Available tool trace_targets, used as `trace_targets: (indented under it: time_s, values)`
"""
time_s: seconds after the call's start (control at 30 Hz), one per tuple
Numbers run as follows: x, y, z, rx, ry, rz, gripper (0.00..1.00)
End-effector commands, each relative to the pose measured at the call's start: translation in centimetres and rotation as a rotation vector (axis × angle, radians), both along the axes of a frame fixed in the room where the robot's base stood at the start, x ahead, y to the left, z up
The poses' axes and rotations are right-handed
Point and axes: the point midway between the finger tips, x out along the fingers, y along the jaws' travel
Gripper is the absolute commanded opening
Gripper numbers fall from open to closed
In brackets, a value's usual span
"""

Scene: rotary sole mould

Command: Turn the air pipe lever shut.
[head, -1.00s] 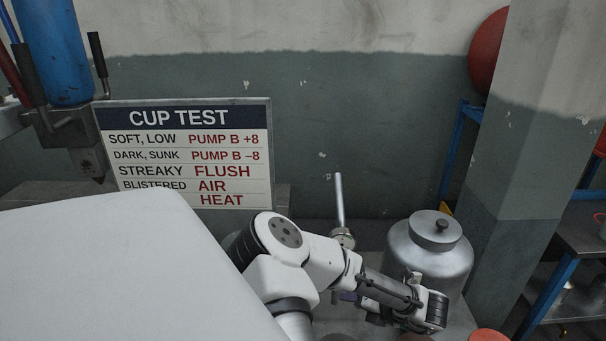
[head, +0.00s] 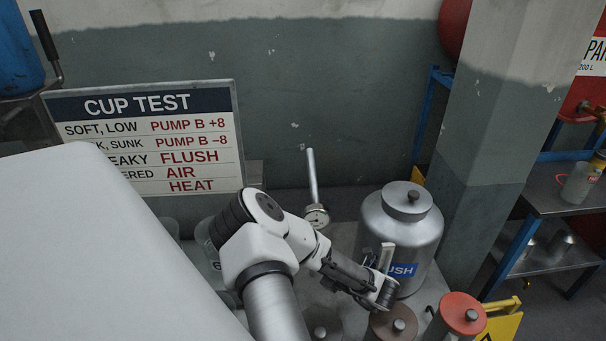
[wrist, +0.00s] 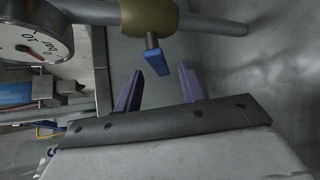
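In the wrist view the air pipe (wrist: 215,27) runs across the top, with a brass-coloured valve body (wrist: 150,15) on it. The blue lever (wrist: 157,62) hangs from the valve on a short grey stem. My gripper (wrist: 160,71) is open, its two purple fingers pointing towards the lever. The lever's end shows in the gap between the fingertips; I cannot tell how deep it lies, and no contact is visible. In the head view the upright pipe (head: 312,172) stands behind my arm; the lever and fingertips cannot be made out there.
A round gauge (wrist: 32,32) sits beside the valve; it also shows in the head view (head: 316,216). A large metal can (head: 400,235) stands right of the pipe. Lidded pots (head: 462,313) stand in front. The CUP TEST board (head: 150,140) is at the left, a pillar (head: 480,150) at the right.

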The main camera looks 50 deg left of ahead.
Motion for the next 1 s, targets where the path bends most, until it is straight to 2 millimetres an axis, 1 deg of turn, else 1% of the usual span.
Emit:
trace_targets:
  time_s: [0.03, 0.1, 0.3, 0.4, 0.63, 0.67, 0.93, 0.97, 1.0]
  values:
    - [-0.1, 0.9, 0.0, 0.001, 0.000, 0.004, 0.40]
    - [-0.1, 1.9, -0.4, 0.001, 0.000, 0.004, 0.40]
    - [-0.2, 3.9, -1.3, -0.001, 0.000, 0.002, 0.40]
    - [-0.2, 4.3, -1.5, 0.000, -0.001, 0.001, 0.40]
    - [-0.2, 4.3, -1.6, -0.001, -0.001, 0.001, 0.40]
    - [-0.2, 4.3, -1.6, -0.001, -0.001, 0.001, 0.37]
    - [-0.2, 4.3, -1.6, -0.001, -0.002, 0.001, 0.02]
    - [-0.2, 4.3, -1.6, -0.001, -0.002, 0.001, 0.00]
    - [-0.2, 4.3, -1.6, -0.001, -0.002, 0.001, 0.00]
